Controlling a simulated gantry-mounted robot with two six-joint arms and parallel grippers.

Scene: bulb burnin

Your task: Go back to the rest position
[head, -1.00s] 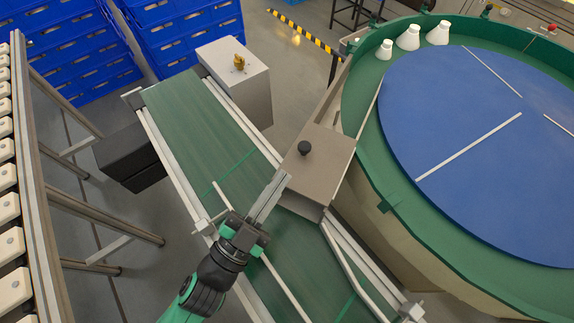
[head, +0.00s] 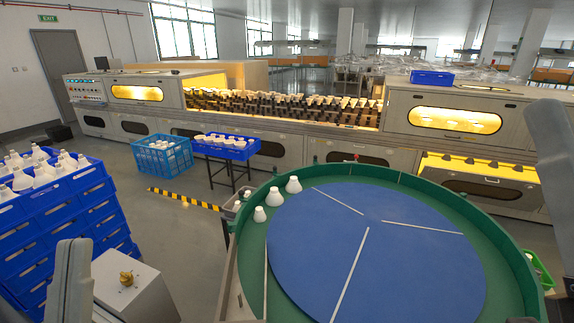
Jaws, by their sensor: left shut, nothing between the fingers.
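My left gripper (head: 73,262) stands at the lower left edge of the head view, close to the camera. Only grey, upright parts of it show, cut off by the bottom edge. It is shut and empty, in front of the blue crates and beside a grey box with a brass knob (head: 127,278). A grey part of my own body crosses the right edge. My right gripper is not to be made out.
A round turntable with a blue disc (head: 400,265) and green rim (head: 507,245) fills the lower right, with several white bulbs (head: 275,197) at its left. Stacked blue crates (head: 50,235) stand left. A long oven line (head: 290,135) runs behind. Grey floor shows between.

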